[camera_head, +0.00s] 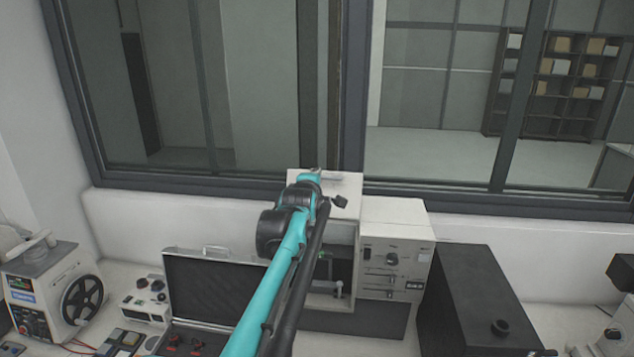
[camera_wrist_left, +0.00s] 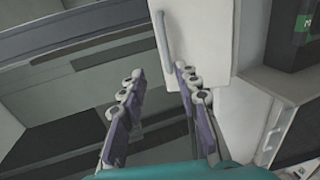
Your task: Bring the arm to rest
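My left arm, teal and black, reaches up across the middle of the head view to the white mounting press (camera_head: 397,217). Its wrist is in front of the upper part of the press and hides part of it. In the left wrist view my left gripper (camera_wrist_left: 160,72) has its two padded fingers clearly apart, with nothing between them. Beyond the fingertips is a white panel (camera_wrist_left: 205,40) with a pale bar handle (camera_wrist_left: 160,35); whether they touch cannot be told. My right gripper is not in view.
An open black case (camera_head: 205,285) is left of the press, near a machine with a black handwheel (camera_head: 82,300). A black box (camera_head: 480,300) stands to the right. A window (camera_head: 240,90) and low wall are behind. The counter (camera_head: 560,325) is partly bare at right.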

